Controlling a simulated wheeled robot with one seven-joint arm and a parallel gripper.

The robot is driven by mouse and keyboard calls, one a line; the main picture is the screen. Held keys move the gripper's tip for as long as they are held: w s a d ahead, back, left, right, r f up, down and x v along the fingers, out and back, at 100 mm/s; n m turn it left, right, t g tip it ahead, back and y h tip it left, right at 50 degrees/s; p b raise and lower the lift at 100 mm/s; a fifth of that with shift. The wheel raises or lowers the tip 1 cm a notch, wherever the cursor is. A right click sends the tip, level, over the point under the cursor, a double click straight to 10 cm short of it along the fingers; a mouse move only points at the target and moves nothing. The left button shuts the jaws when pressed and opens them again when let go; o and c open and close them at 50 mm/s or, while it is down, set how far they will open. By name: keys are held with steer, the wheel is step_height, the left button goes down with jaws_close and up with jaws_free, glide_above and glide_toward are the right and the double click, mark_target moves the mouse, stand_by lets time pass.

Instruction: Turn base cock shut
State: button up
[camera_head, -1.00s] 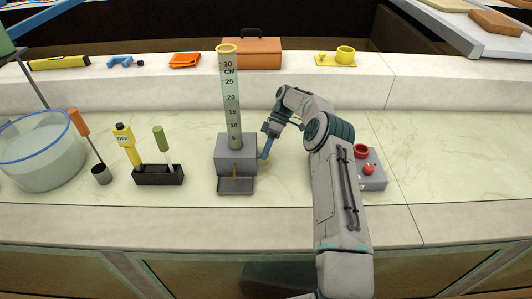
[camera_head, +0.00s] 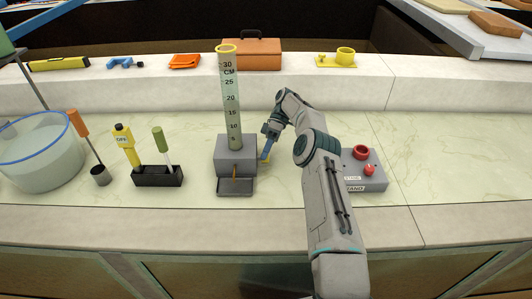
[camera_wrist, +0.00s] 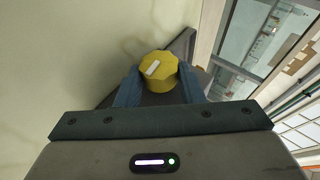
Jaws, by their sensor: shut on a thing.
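The graduated glass column (camera_head: 231,100) stands upright in a grey base block (camera_head: 236,158) on the counter. The base cock is a yellow knob (camera_wrist: 158,70) with a white mark on its face; in the wrist view it sits between my blue fingers. In the head view my gripper (camera_head: 266,150) reaches the right side of the base block, and only a sliver of the yellow knob shows there. My gripper is shut on the knob. The white mark lies tilted in the wrist view. A small orange-brown spout or stream (camera_head: 235,172) shows at the block's front above a grey tray (camera_head: 235,187).
A grey box (camera_head: 374,182) with a red ring and red knob stands right of my arm. A black holder (camera_head: 158,176) with a yellow tool and a green-handled tool, a small dark cup (camera_head: 101,175) and a clear tank (camera_head: 40,160) stand left.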

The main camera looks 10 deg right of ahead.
steer(key=o, duration=1)
step_height(320, 180, up, 4)
steer(key=p, duration=0.4)
steer(key=shift+w+r, duration=0.1)
steer(key=shift+d, duration=0.3)
steer(key=s+d+r, duration=0.2)
steer(key=d, duration=0.1)
steer(key=s+d+r+b, duration=0.1)
steer(key=s+d+r, duration=0.1)
steer(key=d, duration=0.1)
steer(key=s+d+r+b, duration=0.1)
steer(key=s+d+r, duration=0.1)
steer(key=d, duration=0.1)
steer(key=shift+s+d+r, duration=0.15)
steer(key=shift+d+r, duration=0.05)
steer(key=shift+r, duration=0.2)
